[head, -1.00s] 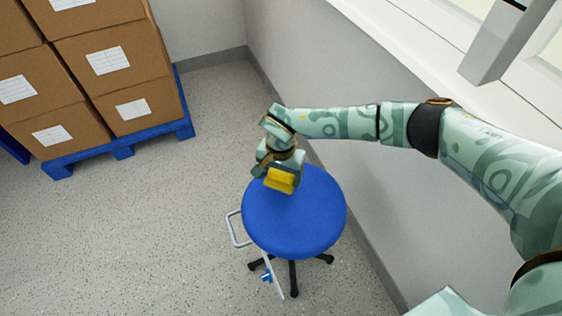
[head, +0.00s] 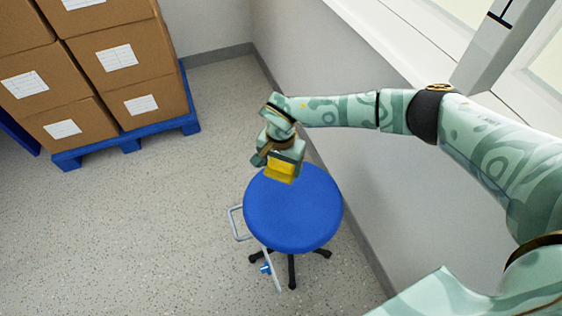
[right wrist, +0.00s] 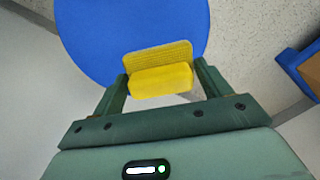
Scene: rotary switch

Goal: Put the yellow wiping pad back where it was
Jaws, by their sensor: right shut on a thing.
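The yellow wiping pad (head: 281,171) is between the fingers of my right gripper (head: 279,164), which is shut on it. In the right wrist view the pad (right wrist: 160,78) shows a ribbed flat part and a thicker block, with a finger of the right gripper (right wrist: 160,84) on each side. The gripper and pad are over the far side of the round blue stool seat (head: 294,215). In the right wrist view the blue seat (right wrist: 95,40) lies behind the pad. I cannot tell whether the pad touches the seat. My left gripper is not in view.
A grey bent rail with a small blue part (head: 238,224) is beside the stool. Cardboard boxes (head: 120,62) stand on a blue pallet (head: 130,146) at the far left. A wall (head: 370,180) runs along the right. The floor (head: 130,230) at left is clear.

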